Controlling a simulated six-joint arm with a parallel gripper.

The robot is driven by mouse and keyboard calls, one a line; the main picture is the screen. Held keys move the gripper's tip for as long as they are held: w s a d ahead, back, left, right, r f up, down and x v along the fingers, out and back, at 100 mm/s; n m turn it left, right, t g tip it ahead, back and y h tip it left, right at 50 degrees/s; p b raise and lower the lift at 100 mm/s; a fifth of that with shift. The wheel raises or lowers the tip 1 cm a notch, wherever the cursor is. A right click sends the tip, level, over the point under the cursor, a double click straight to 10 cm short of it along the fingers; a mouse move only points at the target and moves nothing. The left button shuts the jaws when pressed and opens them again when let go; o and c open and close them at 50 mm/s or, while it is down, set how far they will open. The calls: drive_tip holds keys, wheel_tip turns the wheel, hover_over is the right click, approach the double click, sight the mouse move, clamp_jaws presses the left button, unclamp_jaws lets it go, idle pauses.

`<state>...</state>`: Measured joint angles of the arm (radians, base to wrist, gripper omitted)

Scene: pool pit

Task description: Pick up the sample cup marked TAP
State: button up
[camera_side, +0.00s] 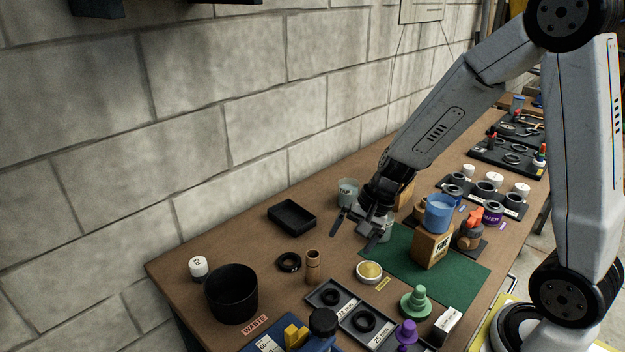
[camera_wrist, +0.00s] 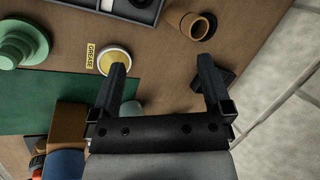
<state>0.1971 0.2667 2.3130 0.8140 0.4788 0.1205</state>
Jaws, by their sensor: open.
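No TAP mark is readable on any cup. A pale clear cup (camera_side: 348,190) stands near the wall, left of my gripper. Another pale cup (camera_side: 386,231) stands by the green mat, partly hidden behind my gripper; a pale rounded edge (camera_wrist: 132,108), perhaps this cup, shows beside the left finger in the wrist view.
A green mat (camera_side: 462,276) lies below the block. A grease tin (camera_side: 369,271), brown cylinder (camera_side: 313,266) and black tray (camera_side: 292,216) are nearby. A black bin (camera_side: 231,293) stands front left. The stone wall runs close along the table's back.

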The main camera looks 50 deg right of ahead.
drive_tip(key=w+d+m+t+y, duration=0.1)
drive_tip(key=w+d+m+t, duration=0.15)
drive_tip(key=w+m, duration=0.4)
drive_tip(key=m+t+h, duration=0.6)
drive_tip(key=m+t, duration=0.2)
drive_tip(key=m, duration=1.1)
hover_over(356, 188)
drive_tip(key=s, duration=0.1)
drive_tip(key=f, duration=0.1)
drive_tip(key=shift+f, duration=3)
drive_tip(key=shift+s+f, duration=0.1)
drive_tip(key=shift+f, duration=0.5)
drive_tip(key=shift+x, duration=2.5)
drive_tip(key=shift+c, duration=0.2)
